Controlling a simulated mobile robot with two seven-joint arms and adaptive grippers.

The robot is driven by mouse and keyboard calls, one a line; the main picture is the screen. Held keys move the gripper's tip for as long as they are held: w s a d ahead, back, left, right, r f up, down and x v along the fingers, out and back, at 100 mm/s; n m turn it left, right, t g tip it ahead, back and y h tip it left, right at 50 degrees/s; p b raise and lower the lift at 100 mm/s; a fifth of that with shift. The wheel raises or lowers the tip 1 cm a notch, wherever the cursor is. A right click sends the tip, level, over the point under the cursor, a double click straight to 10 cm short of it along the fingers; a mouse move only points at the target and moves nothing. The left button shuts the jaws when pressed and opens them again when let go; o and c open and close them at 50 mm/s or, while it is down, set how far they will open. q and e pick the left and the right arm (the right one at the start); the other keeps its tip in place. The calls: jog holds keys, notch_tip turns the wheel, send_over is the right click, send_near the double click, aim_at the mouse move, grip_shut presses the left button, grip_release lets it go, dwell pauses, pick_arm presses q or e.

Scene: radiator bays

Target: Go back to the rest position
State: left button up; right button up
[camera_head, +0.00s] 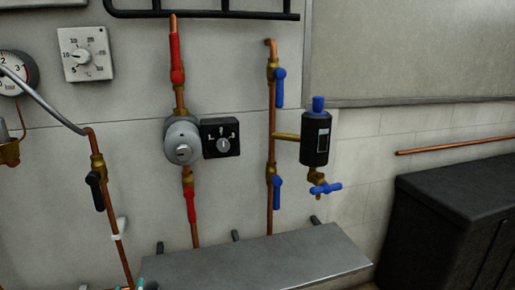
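Neither of my grippers can be made out in the head view, and no arm of mine shows clearly. Small teal and dark bits (128,286) show at the bottom edge, left of the grey metal ledge (255,265). They are cut off by the frame and too small to identify.
Copper pipes with red handles (189,205), blue handles (277,194) and a black handle (95,190) run up the wall. A round grey pump (182,142), black dial box (220,137), black canister (315,140), gauge (14,78) and white dial (85,54) sit there. A dark cabinet (450,215) stands right.

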pick_arm(q)
jog(key=s+d+f+m+g+h, duration=0.2)
jog(key=s+d+f+g+h, duration=0.25)
jog(key=s+f+g, duration=0.5)
jog(key=s+d+f+m+g, duration=0.1)
jog(key=s+d+f+g, duration=0.2)
jog(key=s, duration=0.5)
jog(key=s+d+f+g, duration=0.1)
jog(key=s+f+g, duration=0.35)
jog(key=s, duration=0.45)
notch_tip(320, 180, down, 27)
jog(key=s+a+r+g+p, duration=0.1)
jog(key=s+r+p, duration=0.4)
jog(key=s+p, duration=0.3)
jog(key=s+a+r+g+p, duration=0.1)
jog(key=s+r+p, duration=0.3)
jog(key=s+p, duration=0.5)
jog(key=shift+s+a+r+m+g+p, duration=0.3)
jog(key=shift+a+r+p, duration=0.1)
jog(key=shift+p, duration=0.7)
pick_arm(e)
jog(key=s+d+r+g, duration=0.1)
jog(key=s+r, duration=0.4)
jog(key=s, duration=0.3)
jog(key=s+d+r+g, duration=0.1)
jog(key=s+r, duration=0.3)
jog(key=s, duration=0.5)
jog(key=shift+d+r, duration=0.2)
jog(key=shift+r, duration=0.15)
